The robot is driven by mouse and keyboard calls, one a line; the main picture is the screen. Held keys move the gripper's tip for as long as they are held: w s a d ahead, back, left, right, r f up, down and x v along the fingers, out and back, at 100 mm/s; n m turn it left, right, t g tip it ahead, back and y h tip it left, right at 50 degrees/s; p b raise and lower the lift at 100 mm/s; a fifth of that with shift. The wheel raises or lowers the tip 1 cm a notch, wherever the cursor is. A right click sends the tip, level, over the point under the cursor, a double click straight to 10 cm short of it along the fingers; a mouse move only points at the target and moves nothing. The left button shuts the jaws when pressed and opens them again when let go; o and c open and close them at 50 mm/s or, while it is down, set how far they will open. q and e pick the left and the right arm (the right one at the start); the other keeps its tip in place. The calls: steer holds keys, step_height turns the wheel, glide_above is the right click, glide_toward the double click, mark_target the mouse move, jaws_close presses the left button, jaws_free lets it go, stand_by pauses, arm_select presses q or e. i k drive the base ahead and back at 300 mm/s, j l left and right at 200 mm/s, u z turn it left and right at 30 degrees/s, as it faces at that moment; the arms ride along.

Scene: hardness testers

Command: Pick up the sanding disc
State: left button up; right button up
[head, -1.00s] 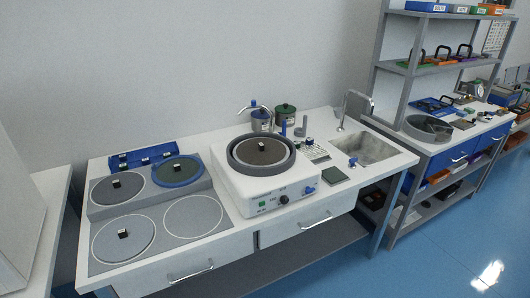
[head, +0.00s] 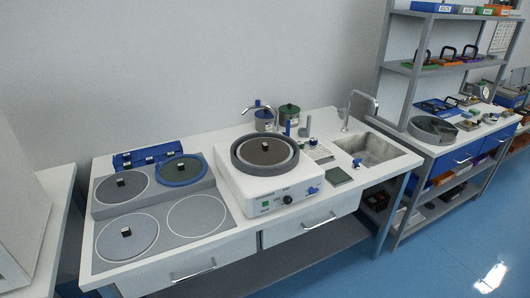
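Several round grey discs are in the head view, and I cannot tell by label which one is the sanding disc. One disc with a small dark knob (head: 112,243) lies at the front left of a grey board. Another disc with a knob (head: 108,190) lies at the back left. A disc with a blue rim and a knob (head: 192,174) lies at the back right. The front right circle (head: 196,215) has no knob. A dark disc with a knob (head: 273,158) sits inside the round bowl of the white polishing machine (head: 250,190). Neither of my grippers shows.
The white bench (head: 215,145) carries a blue rack (head: 148,155), two lidded pots (head: 290,113), a sink (head: 370,147) and a tap (head: 352,105). Two drawers are shut below. Shelves (head: 440,68) stand at the right. Blue floor lies in front.

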mark_target(260, 151)
steer(key=i+j+z, duration=0.6)
steer(key=j+z, duration=0.25)
steer(key=i+l, duration=0.05)
steer(key=l, duration=0.05)
